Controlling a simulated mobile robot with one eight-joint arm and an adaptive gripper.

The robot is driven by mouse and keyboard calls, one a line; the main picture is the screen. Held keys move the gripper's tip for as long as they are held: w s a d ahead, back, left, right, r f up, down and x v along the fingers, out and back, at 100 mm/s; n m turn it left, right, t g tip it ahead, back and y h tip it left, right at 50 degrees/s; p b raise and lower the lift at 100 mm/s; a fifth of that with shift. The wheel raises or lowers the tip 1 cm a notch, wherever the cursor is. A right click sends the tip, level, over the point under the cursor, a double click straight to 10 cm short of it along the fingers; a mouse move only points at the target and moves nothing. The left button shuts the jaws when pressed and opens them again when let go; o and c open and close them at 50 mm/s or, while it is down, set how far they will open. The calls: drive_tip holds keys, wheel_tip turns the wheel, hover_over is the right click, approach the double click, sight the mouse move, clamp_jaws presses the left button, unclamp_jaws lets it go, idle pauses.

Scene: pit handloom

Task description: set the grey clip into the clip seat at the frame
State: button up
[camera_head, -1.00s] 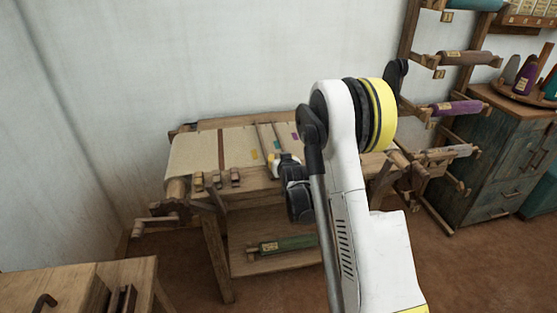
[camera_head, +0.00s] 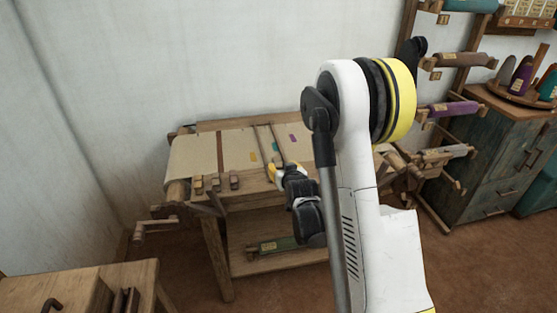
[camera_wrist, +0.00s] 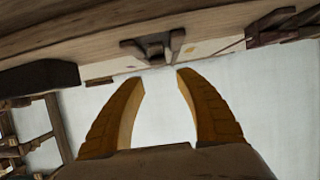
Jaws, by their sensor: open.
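My gripper (camera_head: 273,172) is at the front edge of the loom (camera_head: 188,158), to the right of the small blocks there. In the wrist view its two yellow fingers (camera_wrist: 160,76) are spread apart, with nothing held between them. A dark forked bracket (camera_wrist: 155,46) on a wooden beam lies just beyond the fingertips, roughly in line with the gap. It may be the clip seat, but I cannot tell for certain. I cannot pick out the grey clip in either view.
Several small brown blocks (camera_head: 215,184) sit along the loom's front left edge. A crank handle (camera_head: 155,228) sticks out at the left. A green roll (camera_head: 275,244) lies on the lower shelf. A wooden table (camera_head: 80,285) stands at front left, a drawer cabinet (camera_head: 500,155) at right.

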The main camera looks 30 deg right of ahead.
drive_tip(key=shift+v, duration=1.2)
drive_tip(key=s+a+r+n+g+y, duration=0.2)
drive_tip(key=s+a+r+g+y, duration=0.1)
drive_tip(key=s+a+r, duration=0.85)
drive_tip(key=s+a+n+g, duration=0.1)
drive_tip(key=s+a+g, duration=0.2)
drive_tip(key=s, duration=1.4)
drive_tip(key=a, duration=0.4)
drive_tip(key=shift+r+y, duration=0.35)
drive_tip(key=shift+y, duration=0.05)
drive_tip(key=shift+s, duration=0.1)
